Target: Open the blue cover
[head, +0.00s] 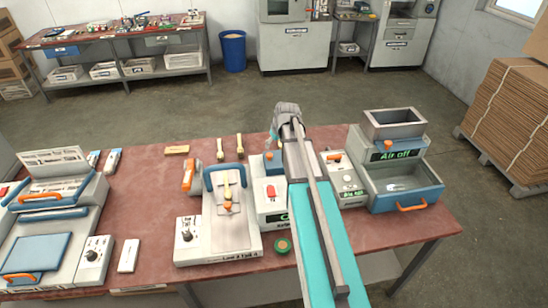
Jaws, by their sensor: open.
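A flat blue cover (35,253) lies closed on a white press at the far left of the table, with an orange handle (20,276) at its front edge. It is the plainest blue cover in view; a blue-framed part also stands on the spoon station in the middle. My arm reaches from the bottom edge over the middle of the table. My gripper (271,141) is at its far end, small and partly hidden by the arm. It is open, well to the right of the blue cover and apart from it. I see nothing held.
The red-brown table (150,220) holds a spoon station (230,222) with a spoon on it and an "Air off" machine (395,165) at the right. A control box (95,262) stands beside the blue cover. A white block (129,255) lies near the front. Bare tabletop lies between.

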